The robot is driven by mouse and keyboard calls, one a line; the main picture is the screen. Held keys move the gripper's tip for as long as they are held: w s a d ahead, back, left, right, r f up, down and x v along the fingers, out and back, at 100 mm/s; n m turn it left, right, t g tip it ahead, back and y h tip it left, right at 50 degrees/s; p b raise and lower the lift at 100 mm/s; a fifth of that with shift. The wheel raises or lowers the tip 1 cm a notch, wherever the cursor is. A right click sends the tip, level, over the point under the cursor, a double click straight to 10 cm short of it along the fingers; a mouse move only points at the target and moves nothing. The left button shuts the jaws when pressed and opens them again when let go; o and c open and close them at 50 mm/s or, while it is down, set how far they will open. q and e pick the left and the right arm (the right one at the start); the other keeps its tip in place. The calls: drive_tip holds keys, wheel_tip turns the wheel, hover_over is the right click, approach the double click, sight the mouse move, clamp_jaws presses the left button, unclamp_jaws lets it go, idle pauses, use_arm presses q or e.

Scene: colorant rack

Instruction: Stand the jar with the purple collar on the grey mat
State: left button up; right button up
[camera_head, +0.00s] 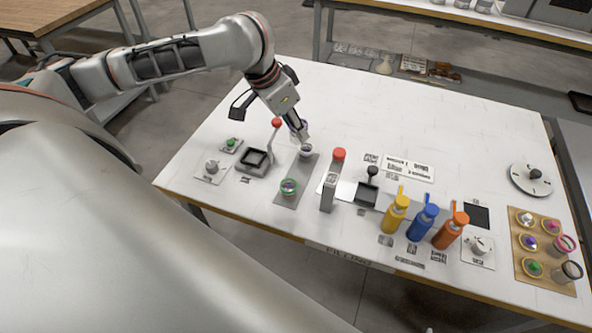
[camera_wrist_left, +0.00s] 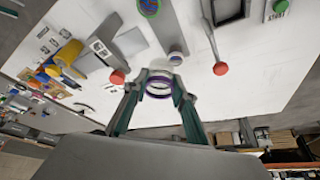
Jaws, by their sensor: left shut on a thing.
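My left gripper (camera_head: 301,136) is shut on the jar with the purple collar (camera_wrist_left: 159,88), seen between the fingertips (camera_wrist_left: 160,78) in the wrist view. In the head view the fingers mostly hide the jar, and only a bit of purple shows. The gripper is above the far end of the grey mat (camera_head: 292,200). A small pale cup or jar (camera_head: 306,151) stands at that far end, just below the gripper. A jar with a green collar (camera_head: 289,187) stands on the mat's near part. My right gripper is out of view.
A red-knobbed lever device (camera_head: 254,158) stands left of the mat, and a grey post with a red top (camera_head: 333,180) stands right. Yellow (camera_head: 396,214), blue (camera_head: 422,221) and orange (camera_head: 450,231) bottles are farther right. A wooden tray (camera_head: 520,266) with several jars is at far right. The table's back is clear.

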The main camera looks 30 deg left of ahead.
use_arm(q)
wheel_tip(320, 180, down, 9)
drive_tip(key=shift+f+b, duration=0.2)
drive_tip(key=shift+b, duration=0.9)
drive_tip(key=shift+f, duration=0.45)
wheel_tip(320, 180, down, 4)
drive_tip(key=shift+b, duration=0.7)
drive_tip(key=o, duration=1.1)
drive_tip(key=shift+f, duration=0.15)
